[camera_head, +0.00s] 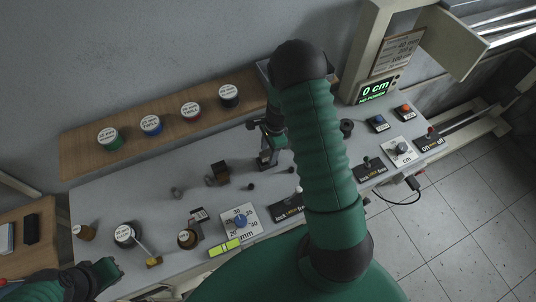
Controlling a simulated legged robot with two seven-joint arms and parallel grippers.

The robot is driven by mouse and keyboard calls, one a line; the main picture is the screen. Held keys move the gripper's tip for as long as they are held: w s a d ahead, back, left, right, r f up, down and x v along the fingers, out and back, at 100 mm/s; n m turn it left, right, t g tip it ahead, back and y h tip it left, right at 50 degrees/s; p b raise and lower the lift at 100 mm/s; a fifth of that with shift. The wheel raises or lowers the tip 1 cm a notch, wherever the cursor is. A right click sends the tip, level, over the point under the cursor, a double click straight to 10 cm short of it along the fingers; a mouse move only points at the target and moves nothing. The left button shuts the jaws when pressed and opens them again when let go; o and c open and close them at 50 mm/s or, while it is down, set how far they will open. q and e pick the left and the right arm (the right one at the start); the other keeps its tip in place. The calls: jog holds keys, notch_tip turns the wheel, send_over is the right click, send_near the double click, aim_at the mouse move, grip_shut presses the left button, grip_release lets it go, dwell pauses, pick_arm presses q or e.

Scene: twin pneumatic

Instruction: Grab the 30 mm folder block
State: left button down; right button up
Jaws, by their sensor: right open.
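I cannot tell for certain which item is the 30 mm folder block; labels are too small to read. A dark brown block (219,173) sits mid-bench. My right gripper (266,165) is open and low over the bench, right of the brown block and apart from it; my own arm hides the area right of it. A small brass-brown piece (188,238) with a dark bracket stands nearer me, left of a white dial plate (241,222) with a blue knob, marked in mm. My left gripper (108,272) is at the lower left; its jaws are unclear.
A wooden shelf (80,165) holds several labelled round jars. A black round part (125,235) with a rod and a yellow block (153,262) lie at left. Buttons and lock switches line the right side.

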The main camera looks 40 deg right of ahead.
jog(key=shift+a+f, duration=0.3)
jog(key=shift+f, duration=0.05)
jog(key=shift+a, duration=0.4)
jog(key=shift+c, duration=0.6)
jog(key=shift+w, duration=0.1)
jog(key=c, duration=0.5)
jog(key=shift+d+f, duration=0.1)
jog(key=shift+d, duration=0.3)
grip_shut()
pick_arm(q)
jog(key=shift+a, duration=0.55)
pick_arm(e)
jog(key=shift+a, duration=0.15)
